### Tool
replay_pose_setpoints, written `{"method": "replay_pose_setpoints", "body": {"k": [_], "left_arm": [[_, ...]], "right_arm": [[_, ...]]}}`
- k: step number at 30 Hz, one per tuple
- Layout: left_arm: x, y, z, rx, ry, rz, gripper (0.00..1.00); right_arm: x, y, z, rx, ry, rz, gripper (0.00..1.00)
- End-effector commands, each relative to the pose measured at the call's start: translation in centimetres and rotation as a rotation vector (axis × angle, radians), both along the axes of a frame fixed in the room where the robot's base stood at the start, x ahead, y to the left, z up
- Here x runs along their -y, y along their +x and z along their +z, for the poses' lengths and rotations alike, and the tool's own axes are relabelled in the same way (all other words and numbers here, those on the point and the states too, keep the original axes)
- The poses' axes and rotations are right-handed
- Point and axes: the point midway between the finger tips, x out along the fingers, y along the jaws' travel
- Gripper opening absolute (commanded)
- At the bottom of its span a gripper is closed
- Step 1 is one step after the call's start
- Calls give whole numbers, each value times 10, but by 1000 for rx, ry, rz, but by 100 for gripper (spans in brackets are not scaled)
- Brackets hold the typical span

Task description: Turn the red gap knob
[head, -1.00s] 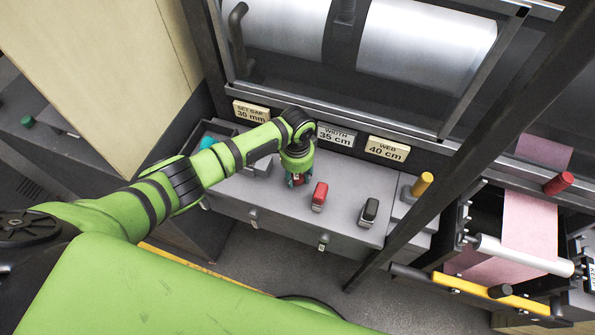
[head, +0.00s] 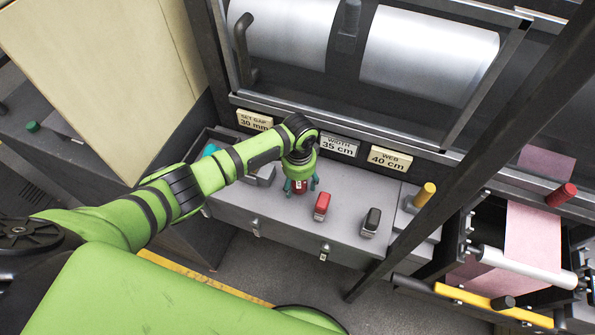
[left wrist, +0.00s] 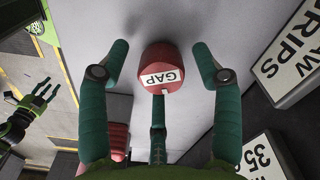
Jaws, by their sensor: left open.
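The red gap knob (left wrist: 160,58) carries a white label reading GAP in the left wrist view. In the head view the knob (head: 299,187) shows between the fingers on top of the grey console. My left gripper (head: 300,188) is open above it, with teal fingers spread around the knob. In the left wrist view my left gripper's fingers (left wrist: 158,75) stand to either side and below the knob, with a clear space at each side. My right gripper (left wrist: 42,96) shows small at the left of the wrist view, its fingers spread and empty.
A red-topped block (head: 321,206) and a black-topped block (head: 370,221) stand to the right on the console (head: 285,220). A yellow knob (head: 424,194) is farther right. Signs (head: 340,147) line the machine behind. A dark diagonal post (head: 440,185) crosses the right side.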

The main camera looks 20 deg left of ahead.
Motion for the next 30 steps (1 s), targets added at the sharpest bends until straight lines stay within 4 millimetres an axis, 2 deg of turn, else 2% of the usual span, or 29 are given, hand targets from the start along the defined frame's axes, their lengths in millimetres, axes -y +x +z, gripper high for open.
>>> {"method": "replay_pose_setpoints", "body": {"k": [9,15,21,30], "left_arm": [[-2,1,65,5,0,0,65],[-2,0,98,2,1,1,65],[-3,0,110,0,4,3,65],[-3,-1,111,0,3,2,65]], "right_arm": [[-2,-1,0,0,2,-1,40],[-2,-1,0,0,2,-1,40],[-2,-1,0,0,2,-1,40],[-2,-1,0,0,2,-1,40]]}}
